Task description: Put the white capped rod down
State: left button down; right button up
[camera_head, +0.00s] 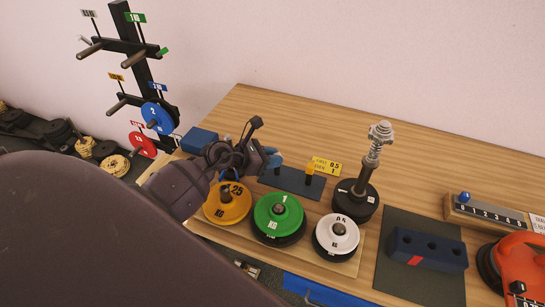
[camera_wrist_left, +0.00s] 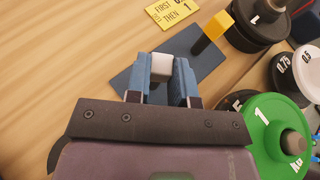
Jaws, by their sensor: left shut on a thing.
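My left gripper (camera_head: 272,159) is shut on the white capped rod and sits over the left part of a dark blue holder plate. In the left wrist view the rod's white cap (camera_wrist_left: 160,67) shows between the two blue fingers (camera_wrist_left: 160,83); its lower part is hidden. The holder plate (camera_head: 297,185) lies on the table and also shows in the left wrist view (camera_wrist_left: 140,52). A yellow capped rod (camera_head: 310,168) stands upright on its right part. I cannot tell whether the white capped rod touches the plate. My right gripper is not in view.
Yellow (camera_head: 221,207), green (camera_head: 278,212) and white (camera_head: 337,233) plate stacks stand in front of the holder. A black weight with a tall spring post (camera_head: 372,160) stands right. A yellow card (camera_head: 327,166) lies behind. A blue block (camera_head: 428,249) is further right.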

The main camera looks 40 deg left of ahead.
pick_arm(q)
jog(key=shift+f, duration=0.15)
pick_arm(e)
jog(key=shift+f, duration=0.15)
pick_arm(q)
jog(key=c, duration=1)
grip_release()
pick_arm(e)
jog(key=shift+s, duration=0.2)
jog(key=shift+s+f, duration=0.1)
pick_arm(q)
jog(key=shift+s+a+r, duration=0.1)
jog(key=shift+s+r, duration=0.05)
jog(key=shift+r, duration=0.1)
jog(key=v, duration=1.1)
jog(key=shift+s+a+b, duration=0.2)
jog(key=shift+s+b, duration=0.05)
jog(key=shift+b, duration=0.15)
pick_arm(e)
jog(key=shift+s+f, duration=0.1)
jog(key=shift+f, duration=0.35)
